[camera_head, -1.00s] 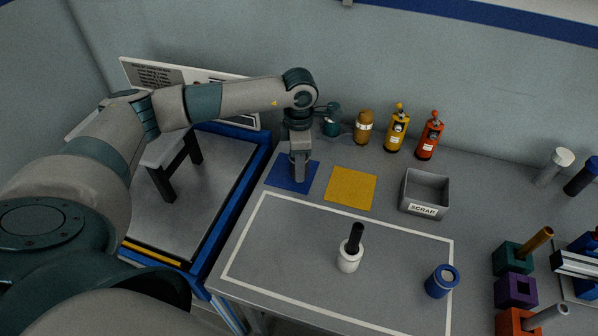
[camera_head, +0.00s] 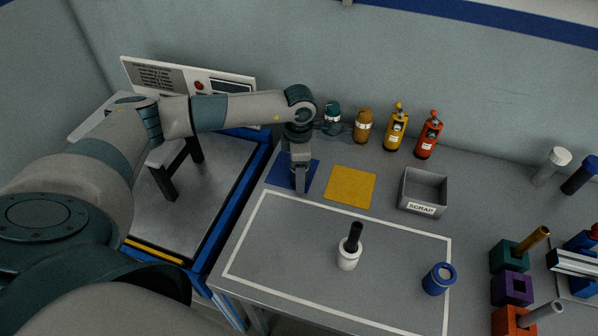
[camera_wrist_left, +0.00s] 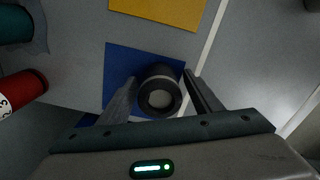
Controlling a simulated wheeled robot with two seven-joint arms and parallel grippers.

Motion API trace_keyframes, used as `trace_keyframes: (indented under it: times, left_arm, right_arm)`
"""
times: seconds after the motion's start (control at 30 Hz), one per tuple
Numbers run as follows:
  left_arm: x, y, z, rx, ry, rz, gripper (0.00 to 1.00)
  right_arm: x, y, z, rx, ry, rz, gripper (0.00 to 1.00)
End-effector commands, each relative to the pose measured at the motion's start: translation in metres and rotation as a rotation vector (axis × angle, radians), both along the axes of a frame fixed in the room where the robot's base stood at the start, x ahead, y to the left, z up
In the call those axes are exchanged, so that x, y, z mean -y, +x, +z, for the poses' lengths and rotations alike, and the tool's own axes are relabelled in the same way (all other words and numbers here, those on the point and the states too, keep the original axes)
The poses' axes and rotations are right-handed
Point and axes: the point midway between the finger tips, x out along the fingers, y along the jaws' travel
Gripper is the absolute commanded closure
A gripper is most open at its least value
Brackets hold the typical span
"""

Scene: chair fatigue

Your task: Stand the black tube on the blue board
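A dark hollow tube (camera_wrist_left: 160,88) with a grey band appears upright on the blue board (camera_wrist_left: 118,65) in the left wrist view, seen from its upper end. The blue board also shows in the head view (camera_head: 276,177), partly covered by my left gripper (camera_head: 300,188). In the left wrist view the fingers of my left gripper (camera_wrist_left: 160,78) are apart, one on each side of the tube, with a narrow gap on the right. The tube is hidden behind the gripper in the head view. My right gripper is not in view.
A yellow board (camera_head: 350,187) lies right of the blue one, then a grey scrap bin (camera_head: 424,191). Several bottles stand behind.

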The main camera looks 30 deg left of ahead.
Motion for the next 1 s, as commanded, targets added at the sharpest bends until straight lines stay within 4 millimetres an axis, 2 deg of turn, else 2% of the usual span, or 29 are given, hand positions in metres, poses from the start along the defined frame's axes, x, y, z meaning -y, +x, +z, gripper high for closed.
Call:
trace_keyframes:
  times: [0.33, 0.43, 0.77, 0.9, 1.0]
  left_arm:
    - [0.000, 0.000, 0.005, 0.000, 0.000, 0.000, 0.41]
    - [0.000, 0.001, 0.013, 0.003, -0.002, 0.000, 0.41]
    - [0.000, 0.001, 0.065, 0.005, 0.000, 0.000, 0.41]
    - [0.000, 0.001, 0.090, 0.004, 0.001, -0.001, 0.41]
    - [0.000, 0.001, 0.104, 0.003, 0.000, 0.000, 0.41]
  right_arm:
    - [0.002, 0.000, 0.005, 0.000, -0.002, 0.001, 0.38]
    - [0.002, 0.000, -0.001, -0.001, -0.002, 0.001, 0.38]
    - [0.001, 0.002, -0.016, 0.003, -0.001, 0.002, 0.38]
    - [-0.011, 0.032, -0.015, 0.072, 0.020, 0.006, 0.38]
    - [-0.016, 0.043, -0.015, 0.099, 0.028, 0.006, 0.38]
